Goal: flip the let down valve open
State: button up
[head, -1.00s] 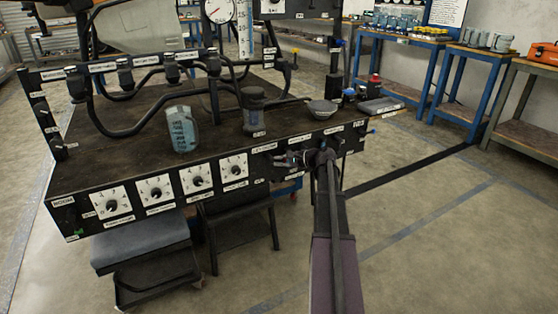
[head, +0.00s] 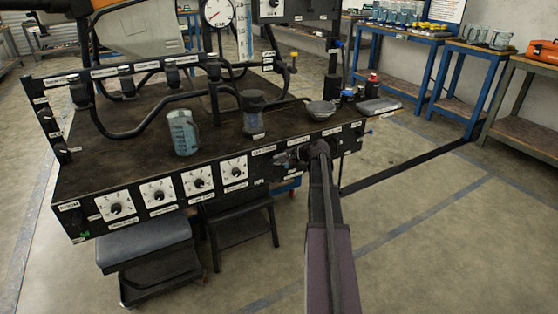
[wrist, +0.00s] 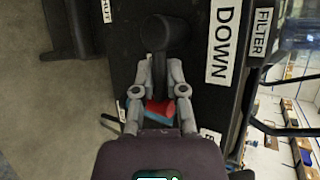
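The let down valve sits on the front panel beside a white label (wrist: 222,40) that reads "DOWN" in the wrist view. Its black round hub (wrist: 164,32) and black handle show at the top middle there. My gripper (wrist: 162,68) has its two grey fingers angled inward, one on each side of the black handle, with the handle filling the gap. It looks shut on the handle, though the contact faces are hidden. In the head view my gripper (head: 291,157) is at the front panel, and my arm hides much of the valve.
The black bench (head: 120,145) holds a clear jug (head: 183,132), a dark canister (head: 252,112) and a grey bowl (head: 321,109). Several white dials (head: 198,179) line the front panel to the left. A step stool (head: 240,215) stands below. The floor at right is free.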

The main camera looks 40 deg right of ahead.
jog(key=shift+f+y+b, duration=0.2)
jog(key=shift+y+b, duration=0.1)
jog(key=shift+b, duration=0.15)
jog(key=shift+f+m+y+b, duration=0.35)
jog(key=shift+m+y+b, duration=0.15)
jog(key=shift+b, duration=0.4)
jog(key=m+y+b, duration=0.1)
jog(key=m+t+y+b, duration=0.1)
jog(key=b, duration=0.1)
jog(key=shift+s+f+t, duration=0.15)
jog(key=shift+s+t, duration=0.05)
jog(key=shift+t, duration=0.1)
jog(key=p+v, duration=0.3)
jog(key=v, duration=1)
jog(key=shift+s+a+r+n+g+h+p, duration=0.1)
jog(key=shift+a+r+n+g+h+p, duration=0.25)
jog(key=shift+a+r+n+g+p, duration=2.85)
jog(key=shift+a+r+n+t+h+p, duration=0.2)
jog(key=shift+a+r+p, duration=0.85)
jog(key=shift+a+p, duration=4.9)
jog(key=shift+s+a+r+n+g+h+p, duration=0.1)
jog(key=shift+a+r+n+g+h+p, duration=0.35)
jog(key=shift+a+r+n+g+p, duration=3.8)
